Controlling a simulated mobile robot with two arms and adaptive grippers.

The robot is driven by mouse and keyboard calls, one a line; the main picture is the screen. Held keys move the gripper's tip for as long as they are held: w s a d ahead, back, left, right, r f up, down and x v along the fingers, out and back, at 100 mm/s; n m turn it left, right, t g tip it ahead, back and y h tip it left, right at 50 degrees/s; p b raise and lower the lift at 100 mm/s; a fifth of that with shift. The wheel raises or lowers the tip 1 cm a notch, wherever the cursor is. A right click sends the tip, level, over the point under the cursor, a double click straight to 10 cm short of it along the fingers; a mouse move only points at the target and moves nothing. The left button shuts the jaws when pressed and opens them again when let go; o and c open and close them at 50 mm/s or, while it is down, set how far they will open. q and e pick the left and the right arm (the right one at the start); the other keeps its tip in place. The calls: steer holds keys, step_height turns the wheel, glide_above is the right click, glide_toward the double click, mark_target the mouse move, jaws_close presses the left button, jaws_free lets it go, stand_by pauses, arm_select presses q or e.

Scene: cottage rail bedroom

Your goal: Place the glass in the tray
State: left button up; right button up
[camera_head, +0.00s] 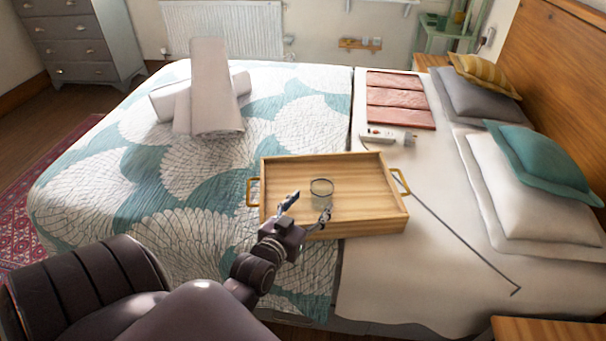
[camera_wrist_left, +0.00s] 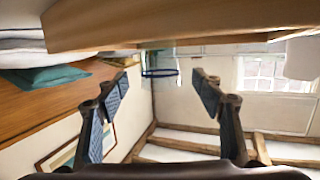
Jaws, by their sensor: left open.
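The clear glass (camera_head: 321,197) appears upright over the floor of the wooden tray (camera_head: 365,222), inside its walls, near the middle. My left gripper (camera_head: 307,207) is open and empty at the tray's near side, its fingertips pointing at the glass. In the left wrist view, which looks upside down, the glass (camera_wrist_left: 158,61) shows beyond and between the open fingers (camera_wrist_left: 164,82). The tray wall (camera_wrist_left: 190,22) hides the glass's lower part there. I see no finger touching the glass. My right gripper is not in view.
Rolled towels (camera_head: 210,95) are at the back left, pillows (camera_head: 520,185) on the right.

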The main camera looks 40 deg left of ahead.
arm_select(q)
steer(key=shift+v, duration=2.25)
